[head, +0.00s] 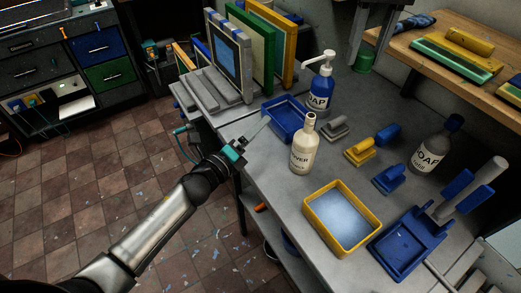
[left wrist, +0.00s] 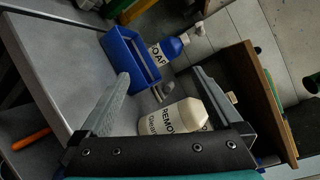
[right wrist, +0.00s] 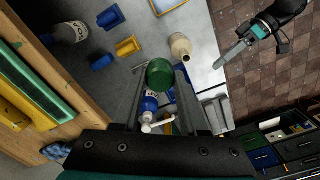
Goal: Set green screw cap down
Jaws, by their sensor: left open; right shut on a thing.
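The green screw cap (head: 362,62) is held in the air by my right gripper (right wrist: 160,80), which comes in from the top of the head view. In the right wrist view the cap (right wrist: 160,72) sits between the fingertips, with its round face showing. My left gripper (head: 263,124) is open and empty near the table's left edge, beside the blue tray (head: 271,122). The cream remover bottle (head: 303,152) stands upright on the grey table (head: 285,205); the left wrist view shows it (left wrist: 172,118) beyond the open left fingers.
A blue soap pump bottle (head: 320,88) stands behind the blue tray. Several brushes, a dark-capped soap bottle (head: 435,148), a yellow-rimmed tray (head: 311,205) and a blue dustpan-like holder (head: 400,243) occupy the right side. Upright framed screens (head: 262,50) stand at the back left.

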